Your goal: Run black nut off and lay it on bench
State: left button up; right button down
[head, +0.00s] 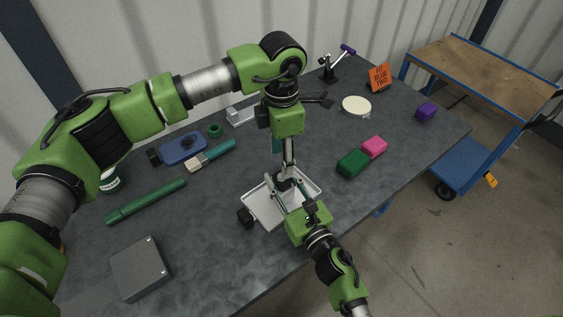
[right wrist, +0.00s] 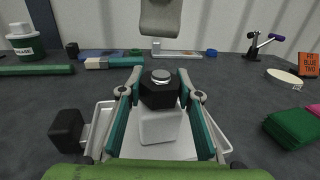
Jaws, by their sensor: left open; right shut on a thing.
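The black nut (right wrist: 160,90) sits around a silver threaded end on top of a pale block (right wrist: 162,127), in the middle of the right wrist view. It also shows over the tray in the head view (head: 284,182). My right gripper (right wrist: 160,97) has its teal-padded fingers on both sides of the nut and is shut on it. My left gripper (head: 284,155) points down from above, open, close over the nut. A grey part of it hangs above the nut in the right wrist view, with a gap between. The contact points are partly hidden.
A white tray (head: 258,211) lies under the nut, with a black knob (head: 245,216) at its left. A grey box (head: 140,269) stands front left. Bare bench (head: 200,220) lies between.

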pick_arm(q)
jog(key=m, duration=0.5)
jog(key=shift+m, duration=0.4)
jog(key=m, duration=0.3)
jog(key=shift+m, duration=0.3)
jog(key=m, duration=0.3)
jog(key=shift+m, duration=0.3)
jog(key=m, duration=0.3)
jog(key=shift+m, duration=0.4)
jog(key=m, duration=1)
jog(key=shift+m, duration=0.4)
jog(key=m, duration=0.4)
jog(key=shift+f+m, duration=0.4)
jog(key=shift+m, duration=0.1)
notch_tip(320, 180, down, 7)
jog(key=shift+f, duration=0.15)
